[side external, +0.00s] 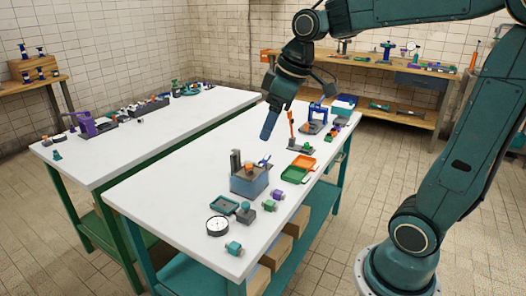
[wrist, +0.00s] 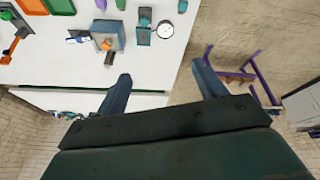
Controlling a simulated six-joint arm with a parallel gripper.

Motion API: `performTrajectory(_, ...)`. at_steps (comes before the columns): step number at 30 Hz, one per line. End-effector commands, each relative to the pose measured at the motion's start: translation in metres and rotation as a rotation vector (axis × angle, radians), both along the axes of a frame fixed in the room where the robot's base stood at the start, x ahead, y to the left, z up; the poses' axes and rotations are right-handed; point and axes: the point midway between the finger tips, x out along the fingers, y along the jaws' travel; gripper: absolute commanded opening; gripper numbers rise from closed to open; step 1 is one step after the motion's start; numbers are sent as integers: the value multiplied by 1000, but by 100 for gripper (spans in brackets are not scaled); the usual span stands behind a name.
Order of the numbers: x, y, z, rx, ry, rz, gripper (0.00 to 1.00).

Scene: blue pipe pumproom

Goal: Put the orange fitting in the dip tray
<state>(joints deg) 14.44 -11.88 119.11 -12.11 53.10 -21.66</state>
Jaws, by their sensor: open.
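A small orange fitting (side external: 249,167) sits on the grey top of a blue block on the white table. It also shows in the wrist view (wrist: 106,44), beside a dark upright cylinder. Small shallow trays stand nearby: a teal one with a dark inside (side external: 223,205), a green one (side external: 295,174) and an orange one (side external: 304,161). I cannot tell for sure which is the dip tray. My gripper (side external: 268,124) hangs above the table, above and behind the blue block. In the wrist view its fingers (wrist: 163,82) are wide apart with nothing between them.
A round white gauge (side external: 217,225) and several small teal and purple fittings lie near the front of the table. A tool stand (side external: 300,146) with an upright orange handle and a blue frame (side external: 318,110) stand toward the back right.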

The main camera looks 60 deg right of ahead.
Motion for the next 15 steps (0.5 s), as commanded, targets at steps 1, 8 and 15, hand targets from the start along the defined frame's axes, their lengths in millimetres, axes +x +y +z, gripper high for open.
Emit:
performTrajectory(1, -13, 8, 2, 2, -12, -18, 70)
performTrajectory(8, -64, 29, 0, 24, -56, -122, 70)
performTrajectory(15, -114, 41, -13, 59, -103, -225, 70)
